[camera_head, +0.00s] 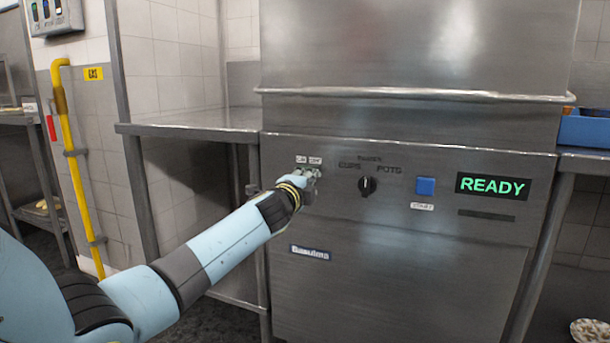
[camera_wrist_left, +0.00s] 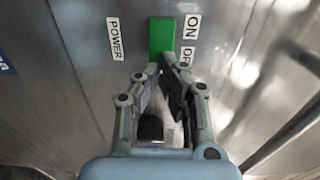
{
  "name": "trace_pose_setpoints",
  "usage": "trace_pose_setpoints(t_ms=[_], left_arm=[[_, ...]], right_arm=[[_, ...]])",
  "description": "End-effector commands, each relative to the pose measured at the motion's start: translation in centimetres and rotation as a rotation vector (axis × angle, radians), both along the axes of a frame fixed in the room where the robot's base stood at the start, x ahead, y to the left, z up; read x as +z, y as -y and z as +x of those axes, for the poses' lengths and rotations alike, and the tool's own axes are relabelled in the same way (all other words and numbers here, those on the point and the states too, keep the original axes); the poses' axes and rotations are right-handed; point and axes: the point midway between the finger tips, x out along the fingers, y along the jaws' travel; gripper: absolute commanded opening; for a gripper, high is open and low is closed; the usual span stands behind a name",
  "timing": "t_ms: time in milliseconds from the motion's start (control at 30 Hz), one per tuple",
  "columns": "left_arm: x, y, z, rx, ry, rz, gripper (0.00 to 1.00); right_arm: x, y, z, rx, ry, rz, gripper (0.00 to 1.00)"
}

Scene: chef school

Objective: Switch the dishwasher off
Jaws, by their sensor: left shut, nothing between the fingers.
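The dishwasher (camera_head: 400,250) is a steel hood machine with a green lit READY display (camera_head: 491,186), a blue START button (camera_head: 425,187) and a black dial (camera_head: 367,186). My left gripper (camera_head: 311,176) is at the left of its front panel, over the power switch, which it hides in the head view. In the left wrist view the green power switch (camera_wrist_left: 161,36) shows between a POWER label (camera_wrist_left: 115,38) and ON and OFF labels. My left gripper (camera_wrist_left: 163,76) is shut and empty, its fingertips at the switch's lower end; contact is unclear. My right gripper is out of view.
A steel side table (camera_head: 190,128) adjoins the machine on the left. A yellow gas pipe (camera_head: 77,180) runs up the left wall. A blue crate (camera_head: 585,130) sits on the right counter. A long handle bar (camera_head: 410,94) crosses the hood above the panel.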

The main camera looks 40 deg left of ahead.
Motion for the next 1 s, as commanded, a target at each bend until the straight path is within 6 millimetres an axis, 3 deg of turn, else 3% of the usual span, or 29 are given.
trace_pose_setpoints(t_ms=[1000], left_arm=[[0.0,-0.3,1.4,0.0,0.0,-0.001,0.0]], right_arm=[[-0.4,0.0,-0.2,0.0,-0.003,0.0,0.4]])
